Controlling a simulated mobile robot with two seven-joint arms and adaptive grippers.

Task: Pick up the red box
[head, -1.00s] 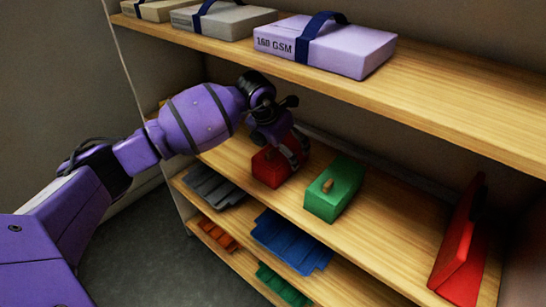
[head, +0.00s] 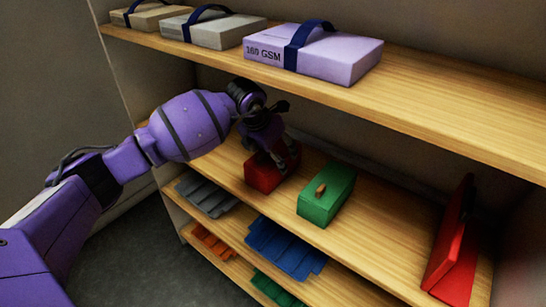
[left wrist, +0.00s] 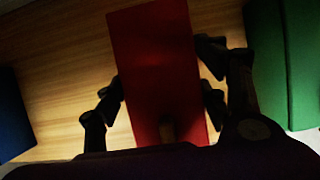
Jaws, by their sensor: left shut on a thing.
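The red box (head: 262,178) is on the middle shelf, left of the green box. In the left wrist view the red box (left wrist: 155,65) lies lengthwise between the fingers, with a small wooden knob (left wrist: 166,130) near its lower end. My left gripper (head: 279,160) reaches down over the red box from above and is shut on it, one finger against each long side. I cannot tell whether the box is clear of the shelf board. My right gripper is not in view.
A green box (head: 322,205) with a wooden knob stands close to the right. A red folder-like object (head: 450,245) leans at the shelf's right end. The upper shelf (head: 430,95) overhangs, bearing a lilac pack (head: 335,60). Lower shelves hold grey, blue, orange and green stacks.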

